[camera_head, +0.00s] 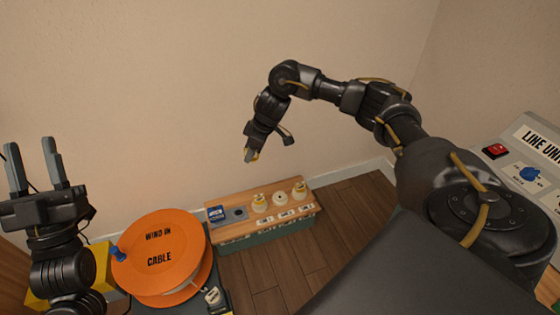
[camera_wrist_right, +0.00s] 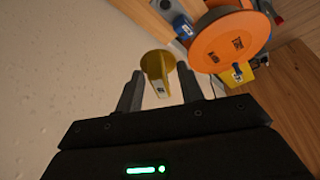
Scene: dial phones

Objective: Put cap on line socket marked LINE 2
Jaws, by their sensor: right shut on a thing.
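My right gripper (camera_head: 252,156) is in the air above and behind the wooden-topped socket box (camera_head: 226,232), shut on a yellow cap. In the right wrist view the cap (camera_wrist_right: 157,64) has a round disc and a narrow grip between the fingers (camera_wrist_right: 159,80). The box top has a row of three round white sockets: left (camera_head: 260,203), middle (camera_head: 280,198) and right (camera_head: 299,190). Yellow shows on the left and right ones; the middle looks white. Small labels (camera_head: 284,215) lie in front, too small to read. My left gripper (camera_head: 30,158) is open and empty at the far left.
An orange cable reel (camera_head: 160,285) marked WIND IN CABLE stands left of the box. A blue block (camera_head: 216,213) sits on the box's left end. A line unit (camera_head: 510,165) with a red switch is at the right. The wall is close behind the box.

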